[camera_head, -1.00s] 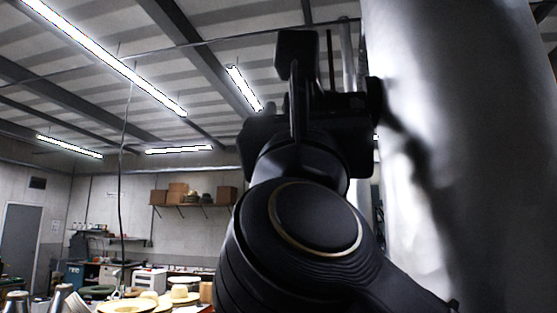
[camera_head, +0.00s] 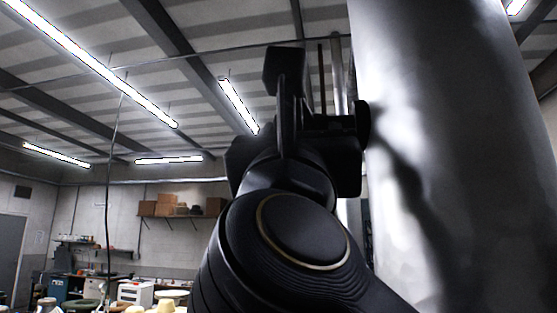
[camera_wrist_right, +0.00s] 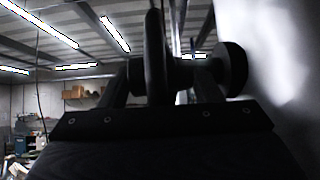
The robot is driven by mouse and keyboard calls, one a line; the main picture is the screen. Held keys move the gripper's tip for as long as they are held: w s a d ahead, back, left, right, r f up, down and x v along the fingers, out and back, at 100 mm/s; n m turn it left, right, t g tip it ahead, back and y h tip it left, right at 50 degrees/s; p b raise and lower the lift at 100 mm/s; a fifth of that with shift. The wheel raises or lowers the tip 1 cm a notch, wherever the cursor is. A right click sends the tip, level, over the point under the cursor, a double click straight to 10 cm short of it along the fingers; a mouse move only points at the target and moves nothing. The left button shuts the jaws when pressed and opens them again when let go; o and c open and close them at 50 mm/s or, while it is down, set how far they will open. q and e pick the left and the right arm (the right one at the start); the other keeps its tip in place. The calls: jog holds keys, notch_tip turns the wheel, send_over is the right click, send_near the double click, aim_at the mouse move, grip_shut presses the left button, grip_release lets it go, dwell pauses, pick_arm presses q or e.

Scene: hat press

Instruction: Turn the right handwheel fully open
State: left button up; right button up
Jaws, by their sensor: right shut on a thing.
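The handwheel (camera_wrist_right: 155,50) shows in the right wrist view as a dark rim seen nearly edge-on, upright between the fingers. A dark round hub or stem end (camera_wrist_right: 231,68) lies right of it, close to the metal cylinder. My right gripper (camera_wrist_right: 162,82) is shut on the handwheel rim. In the head view my right gripper (camera_head: 308,125) is a dark shape above the rounded wrist, left of the cylinder. Black on black hides the exact contact and how far the wheel is turned. My left gripper is out of view.
A large shiny metal cylinder (camera_head: 450,160) fills the right side, close beside my right gripper. A wall shelf with boxes (camera_head: 180,208) and a bench area with hats (camera_head: 165,300) stand far behind at lower left. The air left of my arm is clear.

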jog(key=g+p, duration=0.1)
jog(key=p, duration=0.1)
jog(key=r+g+y+p, duration=0.1)
jog(key=g+p, duration=0.1)
jog(key=shift+s+a+g, duration=0.1)
jog(key=shift+g, duration=0.2)
jog(key=shift+f+g+p, duration=0.15)
jog(key=shift+g+p, duration=0.3)
jog(key=shift+g, duration=0.35)
jog(key=shift+g+y, duration=0.3)
jog(key=shift+s+g, duration=0.1)
jog(key=shift+g, duration=0.2)
jog(key=o, duration=1)
